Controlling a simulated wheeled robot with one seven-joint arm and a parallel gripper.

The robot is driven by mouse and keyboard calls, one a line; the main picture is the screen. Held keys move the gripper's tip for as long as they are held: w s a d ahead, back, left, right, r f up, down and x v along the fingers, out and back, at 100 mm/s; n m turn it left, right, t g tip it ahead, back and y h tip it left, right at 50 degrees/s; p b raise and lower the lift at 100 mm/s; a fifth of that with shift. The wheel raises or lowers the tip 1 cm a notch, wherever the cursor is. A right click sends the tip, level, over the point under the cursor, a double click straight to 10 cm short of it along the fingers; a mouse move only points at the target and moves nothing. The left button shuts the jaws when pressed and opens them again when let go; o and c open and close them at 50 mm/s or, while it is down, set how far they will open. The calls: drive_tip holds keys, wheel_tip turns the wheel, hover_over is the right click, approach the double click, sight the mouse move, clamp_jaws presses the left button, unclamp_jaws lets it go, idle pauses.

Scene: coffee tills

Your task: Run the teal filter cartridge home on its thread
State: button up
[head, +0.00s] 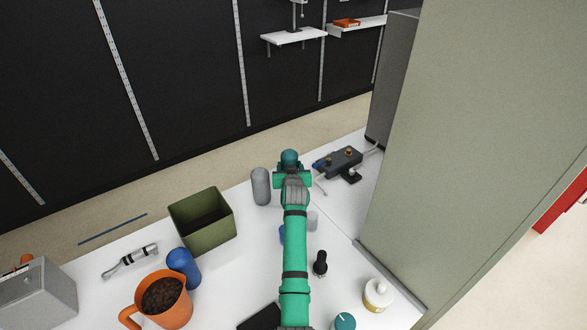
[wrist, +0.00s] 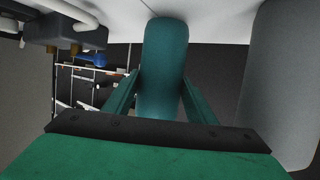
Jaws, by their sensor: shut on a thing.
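The teal filter cartridge (head: 289,158) is a rounded cylinder held at the far end of my arm in the head view. My gripper (head: 291,177) is shut on it; in the wrist view the cartridge (wrist: 165,50) lies between the two teal fingers. A dark manifold block (head: 342,160) with orange-brown ports and a blue knob stands just right of the gripper, apart from the cartridge. The block (wrist: 63,32) also shows at the upper left of the wrist view. The cartridge's threaded end is not clearly visible.
A grey cylinder (head: 260,186) stands close left of the gripper. A black knobbed tool (head: 320,263) and white jar (head: 378,293) are right. A tall grey-green panel (head: 480,140) bounds the right.

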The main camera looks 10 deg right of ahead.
sight(292, 150)
drive_tip(key=shift+d+r, duration=0.25)
drive_tip(key=shift+r, duration=0.35)
drive_tip(key=shift+d+r, duration=0.2)
drive_tip(key=shift+r, duration=0.4)
drive_tip(key=shift+a+r, duration=0.1)
drive_tip(key=shift+r, duration=2.15)
drive_tip(key=shift+s, duration=0.1)
